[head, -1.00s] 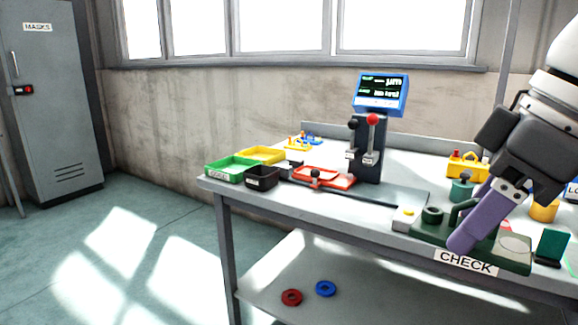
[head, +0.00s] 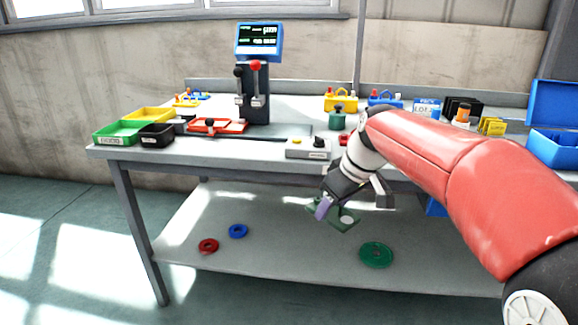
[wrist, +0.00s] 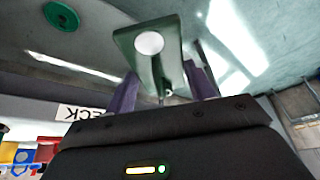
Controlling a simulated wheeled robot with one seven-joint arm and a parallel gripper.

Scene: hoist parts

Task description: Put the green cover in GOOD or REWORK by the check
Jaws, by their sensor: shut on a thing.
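The green cover (head: 341,226) is a flat green plate with a pale round spot. My gripper (head: 331,209) is shut on it, below the bench top and in front of the lower shelf. In the wrist view the cover (wrist: 174,58) sits between the purple fingers (wrist: 163,88). A green tray (head: 115,133), a yellow tray (head: 149,115) and a black tray (head: 157,137) stand at the bench's left end. Their labels are too small to read. The screen (head: 259,41) shows text I cannot read. A partly cut-off CHECK label (wrist: 84,112) shows in the wrist view.
A lever stand (head: 254,95), a red tray (head: 218,126) and a grey button box (head: 308,149) occupy the bench top. A blue bin (head: 555,143) stands at the right.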

